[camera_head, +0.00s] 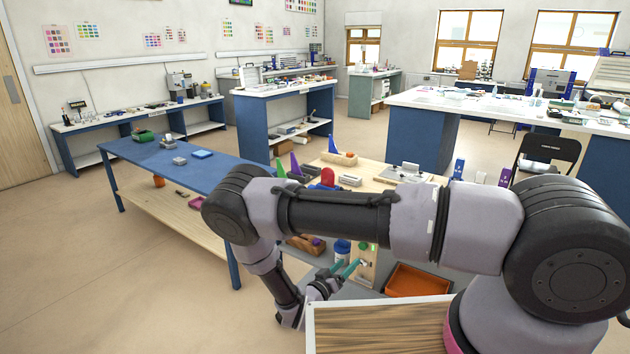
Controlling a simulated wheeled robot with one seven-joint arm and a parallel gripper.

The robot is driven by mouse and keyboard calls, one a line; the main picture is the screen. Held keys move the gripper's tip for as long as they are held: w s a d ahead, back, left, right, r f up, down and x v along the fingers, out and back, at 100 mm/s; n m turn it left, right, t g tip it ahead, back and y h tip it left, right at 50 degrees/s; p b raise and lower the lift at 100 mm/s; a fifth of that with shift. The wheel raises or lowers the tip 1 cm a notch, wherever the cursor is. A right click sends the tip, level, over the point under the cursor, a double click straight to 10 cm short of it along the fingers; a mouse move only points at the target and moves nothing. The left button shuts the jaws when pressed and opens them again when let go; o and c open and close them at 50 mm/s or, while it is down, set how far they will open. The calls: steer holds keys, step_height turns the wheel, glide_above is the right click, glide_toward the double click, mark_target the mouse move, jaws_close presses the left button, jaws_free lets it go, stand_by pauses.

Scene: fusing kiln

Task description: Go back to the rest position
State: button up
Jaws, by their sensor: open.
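My gripper (349,268) is low in the middle of the head view, at the end of my bent arm. Its two teal fingers are apart and point up and right, with nothing seen between them. A blue-lidded jar (341,247) shows just behind the fingers, by the wooden workbench; I cannot tell whether they touch. My forearm crosses the middle of the view and hides part of that bench.
A blue table (165,150) with small boxes stands at the left. An orange tray (418,280) lies right of my gripper. The wooden bench (372,174) holds colored cones and blocks. A black folding chair (548,150) stands at the right. Floor at the lower left is clear.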

steer(key=s+d+r+m+g+y, duration=0.1)
steer(key=d+r+m+g, duration=0.3)
steer(key=r, duration=0.7)
steer(key=s+d+r+g+y, duration=0.2)
steer(key=r+g, duration=0.3)
steer(key=r, duration=0.6)
steer(key=s+d+r+m+g+y, duration=0.1)
steer(key=d+r+m+g, duration=0.3)
steer(key=r, duration=0.7)
steer(key=s+d+r+n+t+y, duration=0.1)
steer(key=s+r+n+t+y, duration=0.2)
steer(key=s+r, duration=0.5)
steer(key=s+d+r+n+t+y, duration=0.1)
steer(key=s+r+y, duration=0.5)
steer(key=r, duration=0.9)
steer(key=s+n+t, duration=0.1)
steer(key=s+t, duration=0.1)
steer(key=shift+s+d+r+n+t, duration=0.2)
steer(key=shift+s+r+n+t, duration=0.1)
steer(key=shift+n, duration=0.1)
